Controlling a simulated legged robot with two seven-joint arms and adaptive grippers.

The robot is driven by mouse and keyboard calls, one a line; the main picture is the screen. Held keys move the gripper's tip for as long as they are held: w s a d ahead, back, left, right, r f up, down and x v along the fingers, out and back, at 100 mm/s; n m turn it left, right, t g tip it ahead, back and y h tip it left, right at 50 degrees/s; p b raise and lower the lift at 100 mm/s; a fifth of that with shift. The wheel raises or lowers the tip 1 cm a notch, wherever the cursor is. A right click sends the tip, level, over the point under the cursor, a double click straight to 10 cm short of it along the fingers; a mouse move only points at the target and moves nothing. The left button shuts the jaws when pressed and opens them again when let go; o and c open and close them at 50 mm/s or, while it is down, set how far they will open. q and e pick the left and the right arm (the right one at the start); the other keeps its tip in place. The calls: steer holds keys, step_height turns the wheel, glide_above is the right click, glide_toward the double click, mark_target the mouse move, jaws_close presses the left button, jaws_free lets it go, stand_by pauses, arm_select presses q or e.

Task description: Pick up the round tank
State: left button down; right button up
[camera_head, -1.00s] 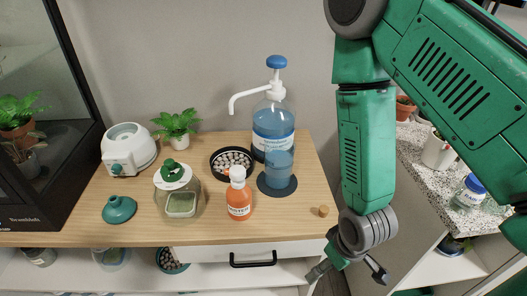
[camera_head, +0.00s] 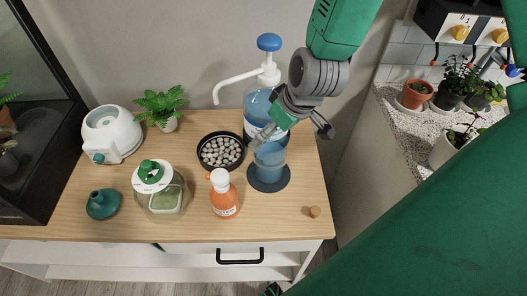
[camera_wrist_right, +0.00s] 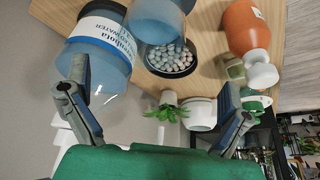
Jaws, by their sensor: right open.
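The round tank seems to be the translucent blue cylinder (camera_head: 269,163) on a round dark mat (camera_head: 284,183) near the table's right side. In the right wrist view, the cylinder (camera_wrist_right: 157,20) shows at the top, partly cut off. My right gripper (camera_head: 290,136) is open and empty, above and behind the cylinder, in front of the large blue pump bottle (camera_head: 255,104). In the wrist view its spread fingers (camera_wrist_right: 154,78) have nothing between them; the left finger overlaps the pump bottle (camera_wrist_right: 103,48). Contact with the bottle cannot be told.
An orange bottle (camera_head: 225,200), a bowl of pebbles (camera_head: 221,150) and a green-lidded glass jar (camera_head: 165,197) stand left of the cylinder. A cork (camera_head: 314,212) lies near the front right edge. The wooden tabletop (camera_head: 270,222) is bare in front.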

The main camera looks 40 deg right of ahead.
glide_toward(270, 146)
steer(key=shift+s+a+f, duration=0.3)
steer(key=shift+s+a, duration=0.05)
steer(key=shift+a, duration=0.15)
steer(key=shift+f, duration=0.2)
steer(key=shift+a+f, duration=0.1)
steer(key=shift+a, duration=0.2)
steer(key=f, duration=0.1)
steer(key=w+a+f, duration=0.2)
steer(key=shift+a+f, duration=0.15)
steer(key=shift+f, duration=0.45)
steer(key=shift+d+f, duration=0.1)
steer(key=shift+d, duration=0.7)
steer(key=c, duration=0.3)
steer(key=shift+s+a, duration=0.1)
steer(key=shift+a, duration=0.15)
steer(key=c, duration=1.3)
arm_select(q)
steer(key=shift+w+d, duration=0.1)
steer(key=shift+d, duration=0.55)
arm_select(e)
steer(key=shift+a, duration=0.3)
steer(key=shift+c, duration=0.2)
